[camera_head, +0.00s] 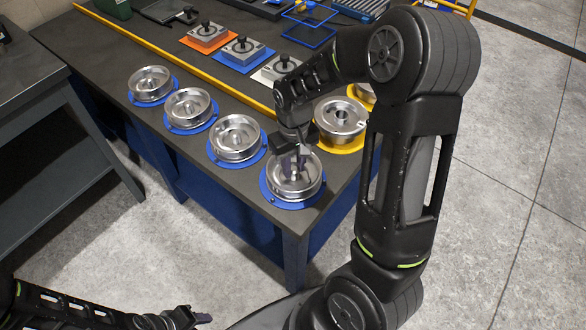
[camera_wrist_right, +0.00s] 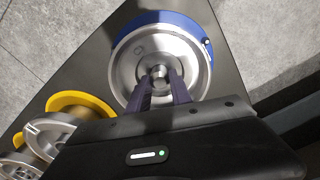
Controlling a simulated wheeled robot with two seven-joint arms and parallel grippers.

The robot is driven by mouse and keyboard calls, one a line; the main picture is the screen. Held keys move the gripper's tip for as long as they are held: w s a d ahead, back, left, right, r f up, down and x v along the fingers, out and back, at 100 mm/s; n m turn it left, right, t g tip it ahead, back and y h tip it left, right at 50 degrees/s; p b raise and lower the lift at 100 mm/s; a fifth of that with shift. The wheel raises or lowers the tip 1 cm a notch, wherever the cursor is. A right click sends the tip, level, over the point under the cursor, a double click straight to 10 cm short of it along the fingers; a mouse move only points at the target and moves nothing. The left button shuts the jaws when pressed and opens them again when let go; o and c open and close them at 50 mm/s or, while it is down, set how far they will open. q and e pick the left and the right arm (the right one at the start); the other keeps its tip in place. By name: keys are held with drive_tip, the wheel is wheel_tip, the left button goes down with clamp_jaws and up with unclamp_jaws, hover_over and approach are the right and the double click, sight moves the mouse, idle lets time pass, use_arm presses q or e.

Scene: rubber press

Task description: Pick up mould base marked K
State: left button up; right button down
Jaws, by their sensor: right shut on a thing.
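Round silver mould bases stand in blue rings along the table's near edge. The nearest mould base (camera_head: 309,187) sits in its blue ring (camera_head: 277,199) at the table corner; it also shows in the right wrist view (camera_wrist_right: 125,70). A small mark on its face is too small to read, so I cannot tell whether it is K. My right gripper (camera_head: 293,168) reaches down into it from above, and its fingers (camera_wrist_right: 160,88) are shut on its small central post. My left gripper (camera_head: 198,319) is low at the bottom left, away from the table; its jaw gap does not show clearly.
More mould bases (camera_head: 235,137) stand in blue rings to the left. Another metal round (camera_head: 341,117) sits in a yellow ring (camera_head: 345,148) behind my right gripper. A yellow strip (camera_head: 170,61) crosses the table; square black-knobbed pieces (camera_head: 242,50) lie beyond it.

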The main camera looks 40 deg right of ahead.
sight(293, 167)
wheel_tip(293, 167, up, 10)
idle(0.6)
drive_tip(key=shift+w, duration=0.1)
idle(0.3)
